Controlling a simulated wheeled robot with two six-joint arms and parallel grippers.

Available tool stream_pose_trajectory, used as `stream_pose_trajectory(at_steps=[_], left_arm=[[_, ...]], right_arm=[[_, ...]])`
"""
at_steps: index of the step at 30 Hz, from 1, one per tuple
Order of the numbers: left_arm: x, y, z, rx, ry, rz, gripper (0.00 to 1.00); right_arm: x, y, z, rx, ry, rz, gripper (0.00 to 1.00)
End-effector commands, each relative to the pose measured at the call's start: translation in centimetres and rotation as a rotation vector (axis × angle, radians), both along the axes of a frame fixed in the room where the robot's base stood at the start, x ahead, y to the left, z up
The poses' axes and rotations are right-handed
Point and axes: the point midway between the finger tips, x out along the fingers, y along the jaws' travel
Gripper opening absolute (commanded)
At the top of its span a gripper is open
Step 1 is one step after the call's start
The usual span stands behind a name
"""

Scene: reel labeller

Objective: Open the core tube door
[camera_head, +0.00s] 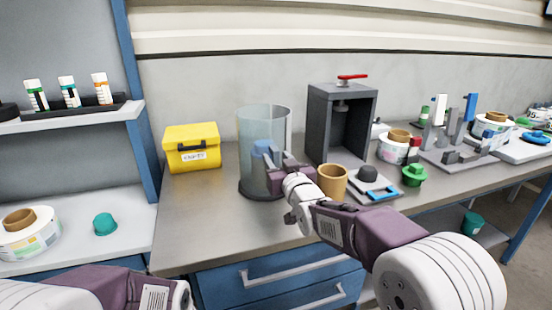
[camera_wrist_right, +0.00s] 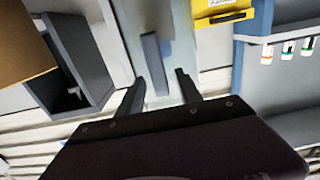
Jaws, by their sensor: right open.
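The core tube (camera_head: 250,125) is a clear, upright cylinder on a dark round base, standing on the bench left of centre. Its curved wall looks closed from here, but my gripper hides part of its front. A blue-grey handle bar (camera_head: 262,147) shows at the tube, just beyond my right gripper (camera_head: 276,166). In the right wrist view the upright bar (camera_wrist_right: 152,58) reaches down between the two fingers of the open right gripper (camera_wrist_right: 160,88), with gaps on both sides. Only part of my left arm shows at the bottom left; its gripper is out of the picture.
A yellow box (camera_head: 191,155) stands left of the tube. A dark press frame (camera_head: 318,125) with a red lever stands behind right. The bench front left is clear.

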Motion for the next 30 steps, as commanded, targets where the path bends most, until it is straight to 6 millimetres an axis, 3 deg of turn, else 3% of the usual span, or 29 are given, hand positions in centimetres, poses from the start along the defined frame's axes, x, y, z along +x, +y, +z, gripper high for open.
stream_pose_trajectory(at_steps=[4,11,16,30], left_arm=[[-0.01,0.0,0.06,0.0,0.0,0.0,0.36],[-0.01,0.0,0.05,0.0,0.0,0.0,0.36],[-0.01,0.0,0.05,0.0,0.0,0.0,0.36],[-0.01,0.0,0.05,0.0,0.0,0.0,0.36]], right_arm=[[1.2,0.37,0.02,0.0,0.0,0.0,0.42],[1.34,0.41,-0.01,0.0,0.0,0.0,0.42],[1.33,0.41,0.0,0.0,0.0,0.0,0.0],[1.31,0.41,0.01,0.0,0.0,0.0,0.0]])
